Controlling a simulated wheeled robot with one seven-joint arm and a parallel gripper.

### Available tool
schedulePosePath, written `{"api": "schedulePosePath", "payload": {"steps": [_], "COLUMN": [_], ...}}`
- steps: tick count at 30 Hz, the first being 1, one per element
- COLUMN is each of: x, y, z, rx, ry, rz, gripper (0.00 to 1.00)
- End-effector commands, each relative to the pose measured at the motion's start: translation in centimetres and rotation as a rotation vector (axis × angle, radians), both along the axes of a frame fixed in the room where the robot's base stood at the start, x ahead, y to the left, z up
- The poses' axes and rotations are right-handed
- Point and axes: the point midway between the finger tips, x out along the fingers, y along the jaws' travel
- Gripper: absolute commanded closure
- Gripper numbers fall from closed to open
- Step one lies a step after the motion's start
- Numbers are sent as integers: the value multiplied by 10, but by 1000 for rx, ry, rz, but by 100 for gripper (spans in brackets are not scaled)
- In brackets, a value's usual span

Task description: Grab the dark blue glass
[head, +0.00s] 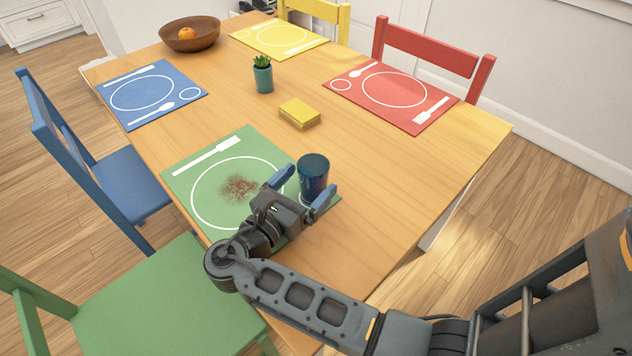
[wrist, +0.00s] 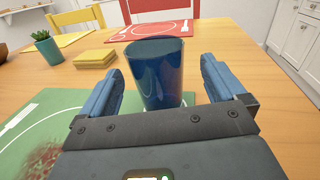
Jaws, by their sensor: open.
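The dark blue glass (head: 313,178) stands upright at the right edge of the green placemat (head: 186,178) on the wooden table. In the wrist view the glass (wrist: 158,75) rises straight ahead, between the two blue fingers. My gripper (head: 304,192) is open, with one finger on each side of the glass. In the wrist view a gap shows between the glass and each finger of my gripper (wrist: 162,88). The base of the glass is hidden behind the gripper body.
A yellow sponge-like block (head: 299,113) and a potted plant (head: 263,75) stand beyond the glass. A brown smear (head: 239,188) marks the green placemat. Blue (head: 153,93) and red (head: 391,96) placemats lie farther off. A bowl with an orange (head: 191,35) is at the far end. The table right of the glass is clear.

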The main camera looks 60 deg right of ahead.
Motion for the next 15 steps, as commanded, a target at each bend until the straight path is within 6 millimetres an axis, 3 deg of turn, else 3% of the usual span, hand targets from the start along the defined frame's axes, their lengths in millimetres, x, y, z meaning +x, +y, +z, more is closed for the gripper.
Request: {"api": "schedulePosePath", "payload": {"steps": [10, 15], "x": [-1, -2], "y": [-41, -53], "z": [1, 0], "rx": [1, 2], "ry": [0, -1], "rz": [-3, 1], "gripper": [3, 3]}}
